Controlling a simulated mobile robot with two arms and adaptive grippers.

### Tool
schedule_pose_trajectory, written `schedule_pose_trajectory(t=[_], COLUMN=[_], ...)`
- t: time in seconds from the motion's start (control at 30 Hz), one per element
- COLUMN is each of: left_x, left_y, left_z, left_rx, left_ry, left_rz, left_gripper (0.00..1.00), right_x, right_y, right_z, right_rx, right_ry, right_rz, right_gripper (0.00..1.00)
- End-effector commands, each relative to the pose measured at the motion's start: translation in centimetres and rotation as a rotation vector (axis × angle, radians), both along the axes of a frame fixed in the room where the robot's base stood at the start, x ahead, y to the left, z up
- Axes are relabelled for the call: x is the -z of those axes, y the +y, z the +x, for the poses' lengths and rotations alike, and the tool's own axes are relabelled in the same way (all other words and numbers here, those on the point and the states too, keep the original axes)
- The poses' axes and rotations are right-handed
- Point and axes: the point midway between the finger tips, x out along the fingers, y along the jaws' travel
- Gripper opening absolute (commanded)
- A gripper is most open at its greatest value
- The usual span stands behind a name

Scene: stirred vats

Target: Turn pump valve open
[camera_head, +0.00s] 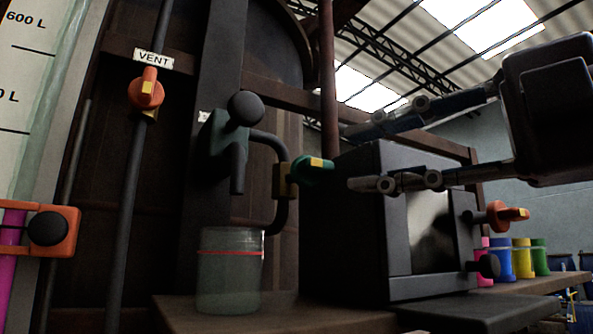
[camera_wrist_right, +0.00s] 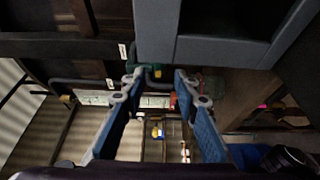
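A green valve handle with a yellow mark (camera_head: 318,167) sits on a dark bent pipe beside a yellow block (camera_head: 284,180). No readable label shows whether it is the pump valve. My right gripper (camera_head: 350,157) comes in from the right, open and empty, its two fingers one above the other. Its fingertips are just right of the green handle in the picture, with no clear contact. In the right wrist view my right gripper (camera_wrist_right: 159,82) is spread, and the small green handle (camera_wrist_right: 152,69) shows around its fingertips. My left gripper is not in view.
A dark box (camera_head: 345,235) stands below the gripper, with an orange valve (camera_head: 500,215) on its right. A clear bucket (camera_head: 229,280) stands under a spout. An orange valve (camera_head: 146,90) hangs below a VENT label (camera_head: 153,59). Coloured cups (camera_head: 522,257) stand at right.

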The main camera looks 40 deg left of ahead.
Motion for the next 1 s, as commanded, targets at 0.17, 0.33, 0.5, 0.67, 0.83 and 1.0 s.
schedule_pose_trajectory(t=[0.17,0.33,0.5,0.67,0.83,1.0], left_x=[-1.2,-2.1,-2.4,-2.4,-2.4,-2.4], left_y=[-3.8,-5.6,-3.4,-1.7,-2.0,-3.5], left_z=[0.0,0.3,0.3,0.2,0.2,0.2], left_rx=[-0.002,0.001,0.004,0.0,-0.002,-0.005], left_ry=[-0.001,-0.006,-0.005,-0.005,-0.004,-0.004], left_rz=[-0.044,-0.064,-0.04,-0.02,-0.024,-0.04], left_gripper=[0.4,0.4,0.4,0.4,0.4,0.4], right_x=[-0.3,-0.2,-0.1,0.0,0.0,0.0], right_y=[3.0,5.5,6.7,6.9,6.9,6.9], right_z=[0.0,0.0,0.0,0.1,0.1,0.1], right_rx=[-0.003,-0.003,-0.002,-0.001,-0.001,-0.001], right_ry=[0.0,0.001,0.002,0.001,0.001,0.001], right_rz=[-0.001,-0.001,0.001,0.003,0.003,0.003], right_gripper=[0.28,0.28,0.28,0.28,0.23,0.04])
